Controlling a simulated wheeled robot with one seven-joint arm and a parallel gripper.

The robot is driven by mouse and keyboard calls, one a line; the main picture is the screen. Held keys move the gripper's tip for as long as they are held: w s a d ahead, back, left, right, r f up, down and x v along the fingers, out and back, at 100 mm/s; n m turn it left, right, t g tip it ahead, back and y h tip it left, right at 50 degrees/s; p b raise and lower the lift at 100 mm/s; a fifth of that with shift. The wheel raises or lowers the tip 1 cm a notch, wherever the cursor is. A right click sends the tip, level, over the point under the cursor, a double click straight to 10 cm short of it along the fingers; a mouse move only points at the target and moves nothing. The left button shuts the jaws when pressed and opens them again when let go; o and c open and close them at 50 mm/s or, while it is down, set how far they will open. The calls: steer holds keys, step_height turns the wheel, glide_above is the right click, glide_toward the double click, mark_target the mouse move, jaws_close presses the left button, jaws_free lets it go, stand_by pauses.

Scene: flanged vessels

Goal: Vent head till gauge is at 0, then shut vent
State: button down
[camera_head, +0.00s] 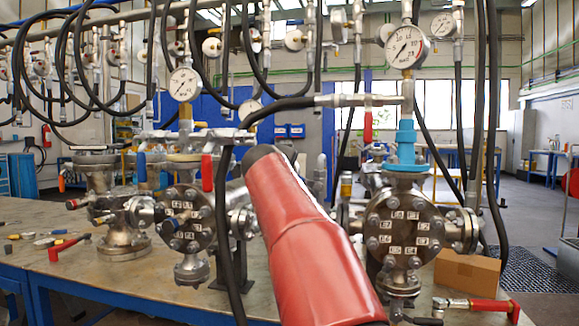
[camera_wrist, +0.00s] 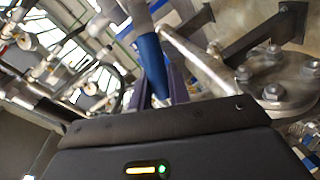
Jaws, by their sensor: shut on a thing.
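A dial gauge (camera_head: 407,47) stands above the right flanged vessel (camera_head: 402,225). A second gauge (camera_head: 184,84) stands above the left vessel (camera_head: 185,218). The dials are too small to read surely. The left vessels carry a blue lever (camera_head: 141,166) and a red lever (camera_head: 207,172); another red lever (camera_head: 368,127) hangs under the pipe near the right gauge. In the wrist view, a blue handle (camera_wrist: 152,66) rises at my gripper (camera_wrist: 160,108), which is shut on it as far as I can tell. In the head view my red arm hides the gripper.
Black hoses hang from a rack of gauges above. The vessels stand on a workbench (camera_head: 45,265) with loose tools at its left. A cardboard box (camera_head: 467,272) sits at the right. A red-handled tool (camera_head: 62,248) lies on the bench.

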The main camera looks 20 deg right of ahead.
steer(key=shift+w+a+f+n+g+h, duration=0.1)
steer(key=shift+a+f+n+g+h, duration=0.1)
steer(key=shift+f+n, duration=0.65)
steer(key=shift+w+a+f+n+g+h, duration=0.1)
steer(key=shift+f+n+g+h, duration=0.1)
steer(key=shift+f+n, duration=0.65)
steer(key=c, duration=1.4)
jaws_free()
steer(key=shift+o, duration=0.2)
steer(key=b+v, duration=0.2)
steer(key=v, duration=0.5)
steer(key=shift+s+a, duration=0.25)
steer(key=shift+s, duration=0.05)
